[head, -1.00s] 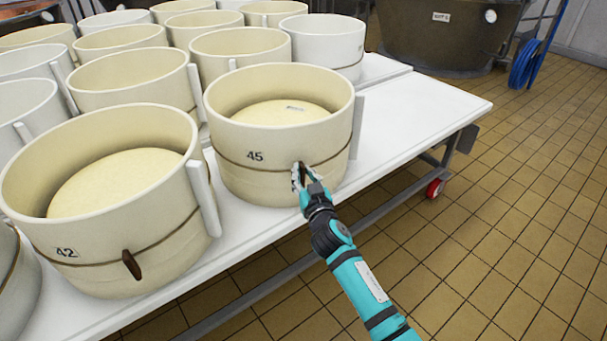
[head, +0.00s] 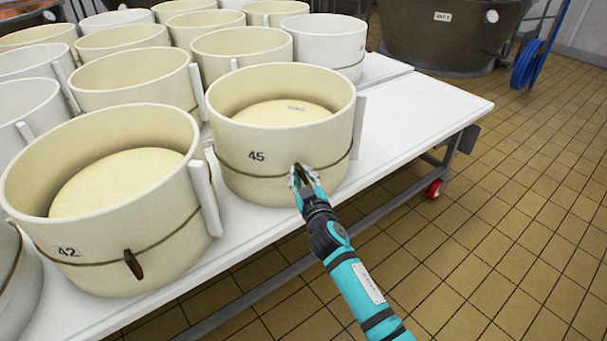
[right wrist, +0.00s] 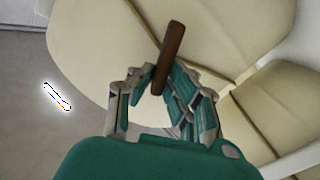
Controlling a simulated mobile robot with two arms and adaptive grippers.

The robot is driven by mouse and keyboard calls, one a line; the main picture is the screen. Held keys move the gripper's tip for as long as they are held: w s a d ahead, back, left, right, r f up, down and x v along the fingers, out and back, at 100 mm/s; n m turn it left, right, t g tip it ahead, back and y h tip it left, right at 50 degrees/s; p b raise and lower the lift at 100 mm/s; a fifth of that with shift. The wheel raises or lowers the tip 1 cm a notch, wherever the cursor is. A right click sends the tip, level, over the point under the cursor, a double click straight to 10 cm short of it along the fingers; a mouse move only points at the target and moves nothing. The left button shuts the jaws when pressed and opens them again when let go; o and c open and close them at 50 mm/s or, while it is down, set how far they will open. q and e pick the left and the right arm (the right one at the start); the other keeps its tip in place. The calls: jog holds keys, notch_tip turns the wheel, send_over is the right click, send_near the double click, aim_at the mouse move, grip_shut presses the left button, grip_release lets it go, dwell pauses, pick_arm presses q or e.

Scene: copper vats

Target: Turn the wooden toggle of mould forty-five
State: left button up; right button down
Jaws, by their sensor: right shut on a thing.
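Mould forty-five (head: 240,171) is a cream round mould marked "45", with a pale cheese (head: 282,113) inside and a dark cord (head: 235,172) around its wall. Its dark brown wooden toggle (right wrist: 174,42) sits at the cord on the front wall. My right gripper (head: 304,178) is at that wall, shut on the toggle. In the right wrist view the toggle stands slightly tilted between the fingers of the gripper (right wrist: 163,82), its upper end sticking out past them. In the head view the fingers partly hide the toggle. My left gripper is not in view.
Mould 42 (head: 110,235), with its own brown toggle (head: 133,265), stands close on the left. Several more moulds crowd the white table (head: 420,98) behind. The tiled floor (head: 500,215) at the right is clear. A dark vat (head: 445,40) stands at the back.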

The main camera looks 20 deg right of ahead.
jog(key=n, duration=0.4)
jog(key=f+n, duration=0.1)
jog(key=n, duration=0.4)
jog(key=a+n, duration=0.1)
jog(key=n, duration=0.3)
jog(key=shift+a+f, duration=0.1)
jog(key=shift+f, duration=0.3)
jog(key=shift+n, duration=0.4)
jog(key=c, duration=1.3)
grip_release()
jog(key=shift+c, duration=0.2)
